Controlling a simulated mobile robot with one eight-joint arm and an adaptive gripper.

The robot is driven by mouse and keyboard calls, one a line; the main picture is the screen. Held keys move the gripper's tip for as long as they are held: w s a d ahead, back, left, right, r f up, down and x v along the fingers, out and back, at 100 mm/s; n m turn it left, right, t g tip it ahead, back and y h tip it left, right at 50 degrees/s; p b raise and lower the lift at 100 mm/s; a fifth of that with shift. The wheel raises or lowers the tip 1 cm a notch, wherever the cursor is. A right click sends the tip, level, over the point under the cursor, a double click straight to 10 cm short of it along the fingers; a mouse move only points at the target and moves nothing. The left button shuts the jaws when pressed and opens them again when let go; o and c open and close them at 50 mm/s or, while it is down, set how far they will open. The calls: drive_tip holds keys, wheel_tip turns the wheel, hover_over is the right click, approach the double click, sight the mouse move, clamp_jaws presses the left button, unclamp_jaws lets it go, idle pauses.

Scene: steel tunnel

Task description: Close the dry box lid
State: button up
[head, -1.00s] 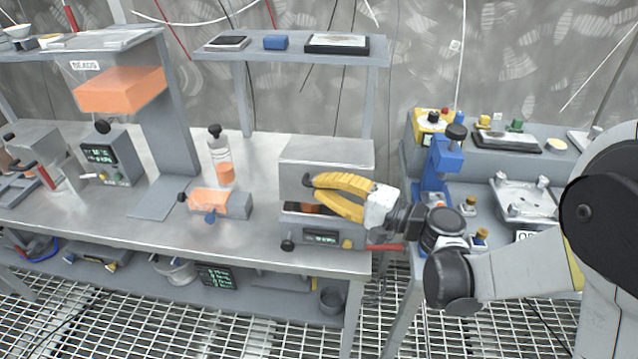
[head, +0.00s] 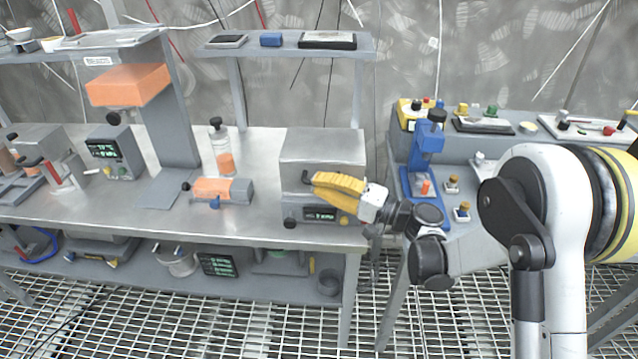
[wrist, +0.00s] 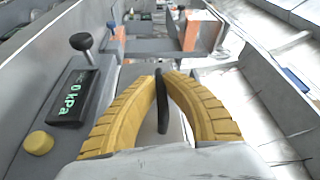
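The dry box (head: 334,146) is a grey metal box near the right end of the left workbench. Its lower front has a dark display (head: 321,214), also seen in the wrist view (wrist: 72,97). A dark handle (head: 305,177) stands out from the lid front. My gripper (head: 316,183) comes from the right with its yellow fingers across the box front. In the wrist view its fingertips (wrist: 161,77) close in on both sides of the dark handle bar (wrist: 162,110) and appear to touch it. The fingers hide part of the lid's lower edge; I cannot tell whether a gap remains there.
An orange-and-grey device (head: 222,190) lies left of the box, with a clear bottle (head: 223,155) behind it. A shelf (head: 285,47) runs above the box. A blue stand (head: 424,160) is on the right bench, close behind my wrist. Bare bench top lies left of the box.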

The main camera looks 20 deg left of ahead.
drive_tip(key=shift+o, duration=0.9)
drive_tip(key=shift+w+a+f, duration=0.1)
drive_tip(key=shift+f, duration=0.1)
drive_tip(key=s+d, duration=0.1)
drive_tip(key=d, duration=1.1)
drive_tip(key=shift+f, duration=0.4)
drive_tip(key=s+d+r+t+h, duration=0.1)
drive_tip(key=s+d+t+h, duration=0.1)
drive_tip(key=s+d+h, duration=0.4)
drive_tip(key=s+d+r+m+t+h, duration=0.1)
drive_tip(key=s+d+h, duration=0.5)
drive_tip(key=d, duration=0.8)
drive_tip(key=s+d+r+t+h, duration=0.2)
drive_tip(key=s+d+h, duration=0.5)
drive_tip(key=d, duration=0.3)
drive_tip(key=shift+s+d+t, duration=0.2)
drive_tip(key=shift+d+t, duration=0.2)
